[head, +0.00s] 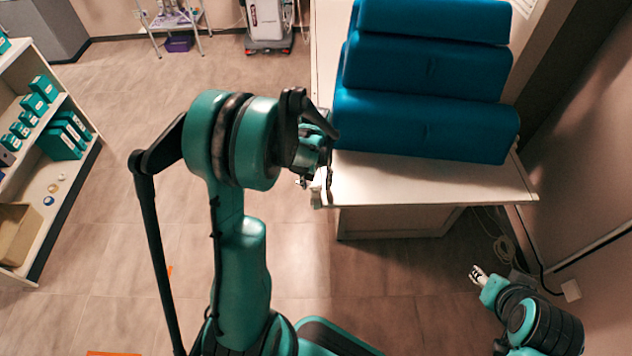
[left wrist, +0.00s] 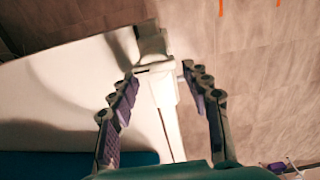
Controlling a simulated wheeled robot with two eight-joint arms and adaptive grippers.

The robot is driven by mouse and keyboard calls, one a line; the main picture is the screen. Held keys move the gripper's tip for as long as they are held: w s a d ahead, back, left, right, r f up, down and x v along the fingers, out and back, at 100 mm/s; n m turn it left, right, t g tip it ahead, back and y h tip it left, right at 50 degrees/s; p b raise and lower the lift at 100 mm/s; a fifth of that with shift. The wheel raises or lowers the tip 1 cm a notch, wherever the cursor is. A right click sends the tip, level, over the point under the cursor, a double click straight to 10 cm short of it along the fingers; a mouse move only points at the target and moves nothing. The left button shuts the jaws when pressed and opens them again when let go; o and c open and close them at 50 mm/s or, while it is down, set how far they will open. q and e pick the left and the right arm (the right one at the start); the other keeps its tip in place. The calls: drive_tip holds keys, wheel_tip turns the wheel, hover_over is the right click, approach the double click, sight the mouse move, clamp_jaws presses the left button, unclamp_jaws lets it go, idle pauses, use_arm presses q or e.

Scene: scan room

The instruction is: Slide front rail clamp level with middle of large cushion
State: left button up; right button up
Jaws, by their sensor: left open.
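The front rail clamp (left wrist: 158,84) is a pale grey block on the rail at the table's edge in the left wrist view. In the head view the clamp (head: 321,188) shows in part at the table's near left corner, beside my gripper. My left gripper (left wrist: 159,74) is open, its purple-padded fingers on either side of the clamp; I cannot tell if they touch it. In the head view the left gripper (head: 312,160) is partly hidden by its own arm. The large cushion (head: 425,125) is the nearest blue one on the table. My right gripper (head: 478,274) is apart, low at right.
The white table (head: 440,178) bears two more blue cushions (head: 425,68) (head: 435,20) behind the large one. A shelf (head: 75,185) with teal boxes stands at left. A cable (head: 505,245) lies at the right wall.

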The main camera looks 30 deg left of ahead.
use_arm(q)
clamp_jaws()
drive_tip(key=w+a, duration=0.2)
drive_tip(key=w, duration=0.1)
drive_tip(key=w+a, duration=0.2)
drive_tip(key=w, duration=0.2)
drive_tip(key=w+a, duration=0.3)
drive_tip(key=w, duration=0.1)
drive_tip(key=shift+w, duration=0.2)
drive_tip(key=shift+d, duration=0.1)
unclamp_jaws()
